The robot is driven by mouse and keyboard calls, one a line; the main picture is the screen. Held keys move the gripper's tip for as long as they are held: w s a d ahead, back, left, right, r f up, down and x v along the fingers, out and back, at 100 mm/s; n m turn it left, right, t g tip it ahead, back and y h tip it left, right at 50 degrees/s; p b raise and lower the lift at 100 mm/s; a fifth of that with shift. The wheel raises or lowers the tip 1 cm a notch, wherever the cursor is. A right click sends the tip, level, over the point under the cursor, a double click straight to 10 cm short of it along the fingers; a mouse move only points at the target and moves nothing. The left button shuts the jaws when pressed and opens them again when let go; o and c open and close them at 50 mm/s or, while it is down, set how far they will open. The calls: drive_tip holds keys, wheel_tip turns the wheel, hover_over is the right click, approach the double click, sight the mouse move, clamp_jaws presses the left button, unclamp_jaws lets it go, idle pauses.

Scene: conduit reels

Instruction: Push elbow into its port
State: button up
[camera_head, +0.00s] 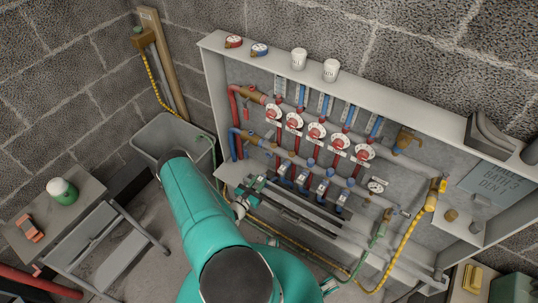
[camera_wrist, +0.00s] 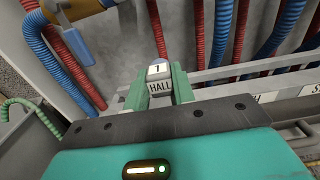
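My gripper (camera_wrist: 160,84) has its two green fingers a little apart, one on each side of a small white piece (camera_wrist: 159,70) marked "1" with "HALL" below it. This looks like the elbow; both fingers appear to touch its sides. A red conduit rises behind it. Its lower end and the port are hidden behind the gripper body. In the head view my gripper (camera_head: 246,198) is at the left end of the row of white and blue labelled pieces (camera_head: 304,188), low in the wall cabinet.
Red and blue conduits (camera_wrist: 195,40) hang close behind the fingers. The cabinet holds round red-and-white valves (camera_head: 316,131) and a gauge (camera_head: 376,185). A grey bin (camera_head: 150,135) stands at left. A yellow hose (camera_head: 405,240) loops at lower right. White cups (camera_head: 299,59) stand on top.

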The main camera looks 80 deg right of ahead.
clamp_jaws()
drive_tip(key=shift+r, duration=2.75)
